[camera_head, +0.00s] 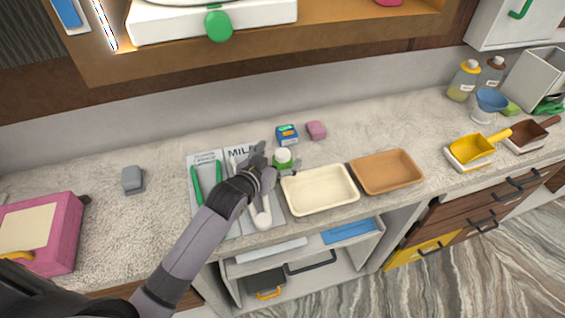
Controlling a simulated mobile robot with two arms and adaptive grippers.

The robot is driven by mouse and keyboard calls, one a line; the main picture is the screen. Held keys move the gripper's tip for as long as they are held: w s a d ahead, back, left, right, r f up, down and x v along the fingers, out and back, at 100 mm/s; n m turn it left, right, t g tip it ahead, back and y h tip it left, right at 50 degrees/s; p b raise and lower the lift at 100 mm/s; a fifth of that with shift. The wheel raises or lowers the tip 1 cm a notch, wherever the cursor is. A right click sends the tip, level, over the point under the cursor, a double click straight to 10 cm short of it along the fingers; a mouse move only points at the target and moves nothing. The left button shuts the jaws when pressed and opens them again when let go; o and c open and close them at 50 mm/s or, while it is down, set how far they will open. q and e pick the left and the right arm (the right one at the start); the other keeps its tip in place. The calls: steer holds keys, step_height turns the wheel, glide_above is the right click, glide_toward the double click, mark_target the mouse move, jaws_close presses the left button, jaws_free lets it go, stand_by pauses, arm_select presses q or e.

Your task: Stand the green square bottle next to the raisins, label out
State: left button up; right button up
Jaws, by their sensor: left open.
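The green square bottle (285,168) with a white cap stands upright on the counter, behind the cream tray. Its lower part is partly hidden, and I cannot make out its label. A small blue box (287,136), perhaps the raisins, stands just behind it; its print is too small to read. My left gripper (264,160) is open at the left side of the bottle. I cannot tell whether its fingers touch the bottle. My right gripper is not in view.
A pink block (316,130) sits right of the blue box. The cream tray (323,207) and a brown tray (390,188) lie in front. A mat (208,161) with green-handled and white tools lies under my arm. The counter behind the brown tray is clear.

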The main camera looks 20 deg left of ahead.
arm_select(q)
steer(key=shift+x, duration=1.45)
steer(key=shift+s, duration=0.1)
steer(key=c, duration=1.6)
steer(key=shift+c, duration=0.8)
steer(key=shift+r, duration=0.15)
